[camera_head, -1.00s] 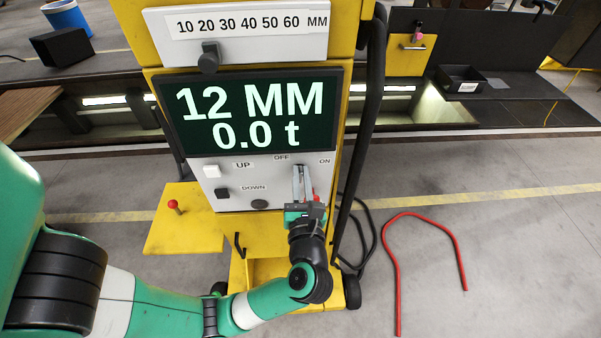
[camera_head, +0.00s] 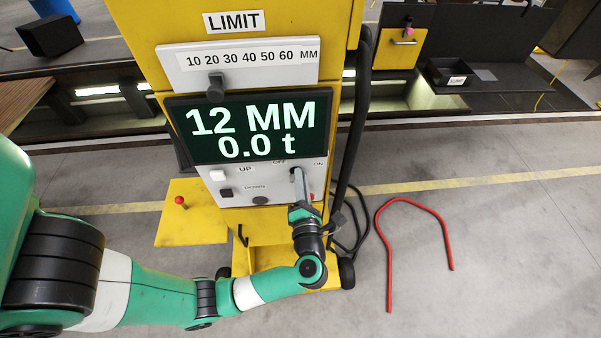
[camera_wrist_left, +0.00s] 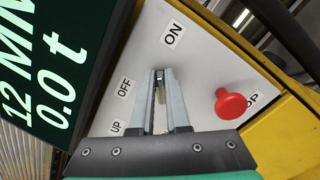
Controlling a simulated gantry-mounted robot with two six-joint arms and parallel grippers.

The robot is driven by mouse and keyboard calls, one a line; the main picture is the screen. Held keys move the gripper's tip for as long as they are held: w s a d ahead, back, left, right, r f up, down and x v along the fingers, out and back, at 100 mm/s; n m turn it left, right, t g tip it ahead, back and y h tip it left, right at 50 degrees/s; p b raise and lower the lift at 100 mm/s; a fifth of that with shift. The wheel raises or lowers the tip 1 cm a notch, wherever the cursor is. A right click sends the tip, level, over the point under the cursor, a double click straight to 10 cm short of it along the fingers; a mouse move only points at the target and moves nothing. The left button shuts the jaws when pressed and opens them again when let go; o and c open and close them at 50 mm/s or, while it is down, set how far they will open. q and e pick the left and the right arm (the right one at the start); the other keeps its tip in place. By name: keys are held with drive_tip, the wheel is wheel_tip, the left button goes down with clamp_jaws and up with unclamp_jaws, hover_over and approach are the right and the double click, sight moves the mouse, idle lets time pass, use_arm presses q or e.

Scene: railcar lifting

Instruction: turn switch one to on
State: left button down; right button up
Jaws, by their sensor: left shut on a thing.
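The grey control panel (camera_head: 237,187) stands on the front of the yellow cabinet, with UP, DOWN, OFF and ON labels. My left gripper (camera_head: 296,172) reaches up to the panel between the OFF label (camera_head: 279,162) and the ON label (camera_head: 318,163). In the left wrist view the fingertips (camera_wrist_left: 160,76) are closed around a small switch lever (camera_wrist_left: 160,92), with the ON label (camera_wrist_left: 172,34) beyond them and the OFF label (camera_wrist_left: 125,88) to their left. The fingers hide much of the switch, so its exact setting cannot be told. My right gripper is not in view.
A red push button (camera_wrist_left: 231,104) sits close to the right of my fingers in the wrist view. The display (camera_head: 250,125) reads 12 MM and 0.0 t. A black hose (camera_head: 352,120) runs down the cabinet's right side. A red bent bar (camera_head: 443,225) lies on open floor.

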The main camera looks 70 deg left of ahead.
use_arm(q)
drive_tip(key=shift+m+p, duration=0.35)
drive_tip(key=shift+m, duration=0.25)
drive_tip(key=shift+w, duration=0.1)
drive_tip(key=c, duration=0.9)
unclamp_jaws()
drive_tip(key=shift+f, duration=0.1)
drive_tip(key=b+v, duration=0.1)
drive_tip(key=v, duration=1)
drive_tip(key=shift+d+b, duration=0.3)
